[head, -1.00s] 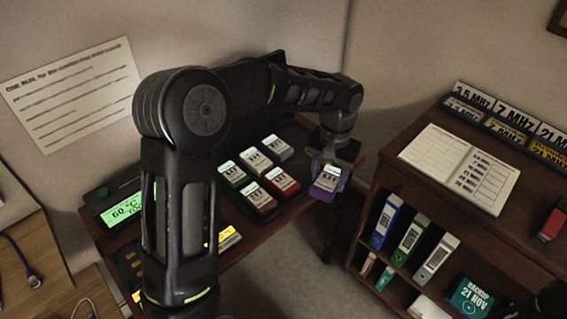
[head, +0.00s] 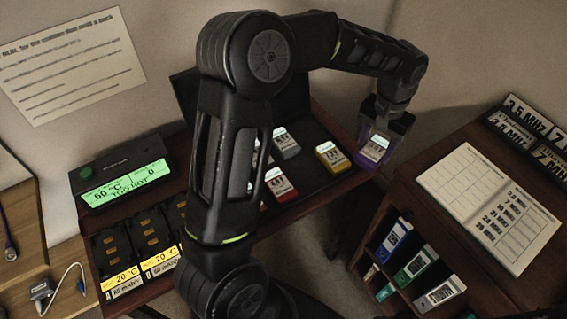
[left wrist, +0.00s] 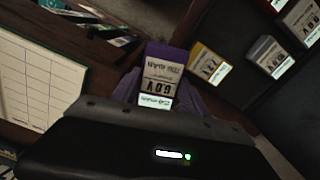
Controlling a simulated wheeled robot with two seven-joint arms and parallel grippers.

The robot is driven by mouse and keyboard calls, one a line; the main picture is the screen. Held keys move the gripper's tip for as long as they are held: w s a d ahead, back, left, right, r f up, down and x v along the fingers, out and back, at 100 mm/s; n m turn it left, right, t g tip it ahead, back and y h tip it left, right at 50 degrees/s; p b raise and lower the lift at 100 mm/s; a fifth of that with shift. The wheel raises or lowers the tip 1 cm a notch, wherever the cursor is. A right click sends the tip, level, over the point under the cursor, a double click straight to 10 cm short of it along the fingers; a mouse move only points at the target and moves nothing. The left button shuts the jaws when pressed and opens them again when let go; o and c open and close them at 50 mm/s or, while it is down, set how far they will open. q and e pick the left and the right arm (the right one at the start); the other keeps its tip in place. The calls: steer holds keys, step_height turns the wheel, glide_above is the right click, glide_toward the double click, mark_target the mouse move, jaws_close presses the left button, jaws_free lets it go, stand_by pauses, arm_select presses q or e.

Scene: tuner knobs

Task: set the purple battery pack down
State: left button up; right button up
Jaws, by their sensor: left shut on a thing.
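My left gripper (head: 381,132) is shut on the purple battery pack (head: 372,155), which has a white label. It holds the pack near the right end of the dark bench, to the right of a yellow pack (head: 333,157). In the left wrist view the purple pack (left wrist: 163,62) stands out from between the jaws, apart from the yellow pack (left wrist: 206,66). How high it hangs is hard to tell. My right gripper is not in view.
A red pack (head: 279,184) and a grey pack (head: 285,143) stand on the dark tray, partly behind my left arm. Charger slots (head: 148,229) and a green display (head: 124,186) are at left. A bookcase with an open book (head: 462,180) stands close at right.

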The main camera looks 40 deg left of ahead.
arm_select(q)
steer(key=shift+s+a+n, duration=0.1)
steer(key=shift+a+n, duration=0.2)
steer(key=s+a+r+n+b, duration=0.1)
steer(key=s+a+n+b, duration=0.2)
steer(key=s+a+n, duration=0.4)
steer(key=n, duration=0.7)
glide_above(306, 174)
steer(key=shift+r, duration=0.4)
steer(key=shift+f+b, duration=0.35)
steer(key=shift+f, duration=2.8)
steer(key=shift+f, duration=1.85)
steer(key=shift+f, duration=0.1)
